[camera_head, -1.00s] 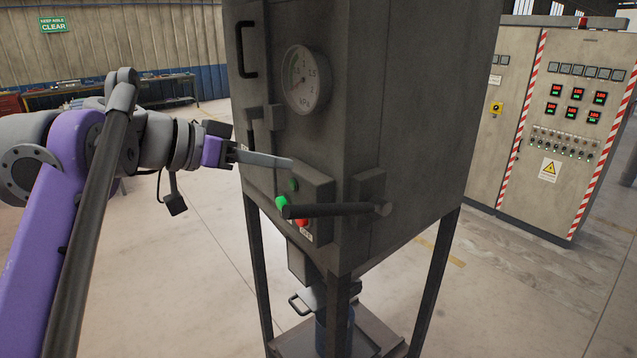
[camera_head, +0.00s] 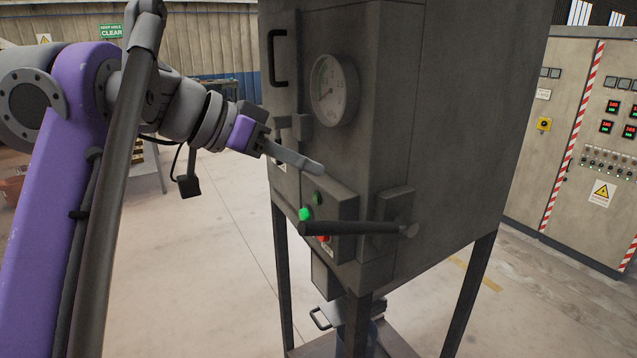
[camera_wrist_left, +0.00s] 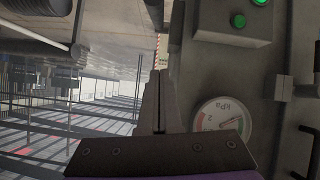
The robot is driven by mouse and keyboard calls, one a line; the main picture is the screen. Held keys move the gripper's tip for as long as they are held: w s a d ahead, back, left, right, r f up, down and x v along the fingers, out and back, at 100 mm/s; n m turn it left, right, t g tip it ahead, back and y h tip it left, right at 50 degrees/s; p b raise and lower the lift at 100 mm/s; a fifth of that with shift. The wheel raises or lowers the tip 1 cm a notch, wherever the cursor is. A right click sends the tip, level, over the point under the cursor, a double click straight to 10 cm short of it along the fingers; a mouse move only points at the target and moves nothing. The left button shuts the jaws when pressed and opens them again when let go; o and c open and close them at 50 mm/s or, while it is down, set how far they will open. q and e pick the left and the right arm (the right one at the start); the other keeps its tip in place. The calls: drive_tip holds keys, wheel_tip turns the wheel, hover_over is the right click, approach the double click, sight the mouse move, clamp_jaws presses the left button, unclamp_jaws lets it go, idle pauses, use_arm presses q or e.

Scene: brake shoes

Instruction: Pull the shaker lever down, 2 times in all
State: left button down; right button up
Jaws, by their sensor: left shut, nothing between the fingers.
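The shaker lever (camera_head: 350,229) is a dark bar in the head view. It runs about level leftward from its pivot on a block on the grey machine's side face, in front of the button box. My left gripper (camera_head: 318,171) is shut and empty, above the lever's free end and apart from it in the picture. The depth gap is hard to judge. In the left wrist view the shut fingers (camera_wrist_left: 159,78) point up the picture beside the machine. I cannot pick out the lever there with certainty. My right gripper is not in view.
The machine (camera_head: 455,110) carries a pressure gauge (camera_head: 334,90), a green button (camera_head: 305,214) and a red one (camera_head: 323,238) partly behind the lever. A control cabinet (camera_head: 560,130) stands to the right. The floor (camera_head: 215,280) left of the machine is clear.

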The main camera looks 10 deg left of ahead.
use_arm(q)
drive_tip(key=b, duration=0.1)
hover_over(360, 226)
drive_tip(key=a, duration=0.2)
drive_tip(key=f, duration=0.5)
drive_tip(key=shift+w, duration=0.4)
drive_tip(key=shift+s+a+f+b, duration=0.15)
drive_tip(key=shift+f+b, duration=0.15)
drive_tip(key=shift+f, duration=0.35)
drive_tip(key=shift+s+a+f+b, duration=0.15)
drive_tip(key=shift+f+b, duration=0.1)
drive_tip(key=shift+f, duration=0.35)
drive_tip(key=shift+s+a+f, duration=0.15)
drive_tip(key=shift+s+f, duration=0.25)
drive_tip(key=shift+s, duration=0.1)
drive_tip(key=shift+w, duration=0.1)
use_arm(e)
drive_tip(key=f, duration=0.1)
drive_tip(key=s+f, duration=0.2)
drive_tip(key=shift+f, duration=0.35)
use_arm(q)
drive_tip(key=shift+w, duration=0.1)
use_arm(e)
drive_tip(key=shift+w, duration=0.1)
